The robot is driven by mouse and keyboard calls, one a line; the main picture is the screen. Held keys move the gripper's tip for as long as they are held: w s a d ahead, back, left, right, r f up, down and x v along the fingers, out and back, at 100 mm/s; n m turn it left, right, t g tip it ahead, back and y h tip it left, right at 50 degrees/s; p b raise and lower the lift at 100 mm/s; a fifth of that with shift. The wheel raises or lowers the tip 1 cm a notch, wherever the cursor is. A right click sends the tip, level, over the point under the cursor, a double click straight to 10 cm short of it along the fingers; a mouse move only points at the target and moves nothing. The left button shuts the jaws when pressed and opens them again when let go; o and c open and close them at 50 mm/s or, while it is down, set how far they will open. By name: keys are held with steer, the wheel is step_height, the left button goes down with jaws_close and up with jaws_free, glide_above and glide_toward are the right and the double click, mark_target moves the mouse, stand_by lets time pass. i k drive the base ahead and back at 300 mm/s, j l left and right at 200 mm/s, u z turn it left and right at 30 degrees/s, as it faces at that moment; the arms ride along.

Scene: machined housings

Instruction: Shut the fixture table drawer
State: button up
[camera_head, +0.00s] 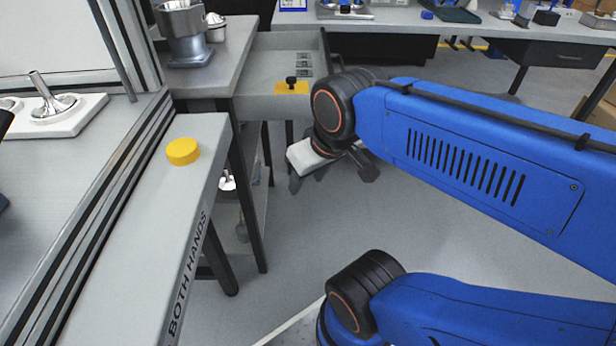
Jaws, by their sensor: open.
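The fixture table drawer (252,77) stands pulled out from the grey table (226,62) at the upper middle. Its front carries a yellow patch with a black knob (291,82). My gripper (330,178) is open, in front of and below the drawer front, a little to the right of the knob in the picture. It appears apart from the drawer and nothing shows between its fingers. My own wrist hides the right end of the drawer front.
A bench marked "BOTH HANDS" (150,235) with a yellow button (183,151) runs along the left. A metal housing (184,40) stands on the fixture table. A long workbench (400,17) crosses the back. The grey floor (400,225) around my gripper looks clear.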

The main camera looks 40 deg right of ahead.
mark_target(271, 59)
steer(key=l+z, duration=0.15)
steer(key=l, duration=1.35)
steer(key=l+z, duration=0.3)
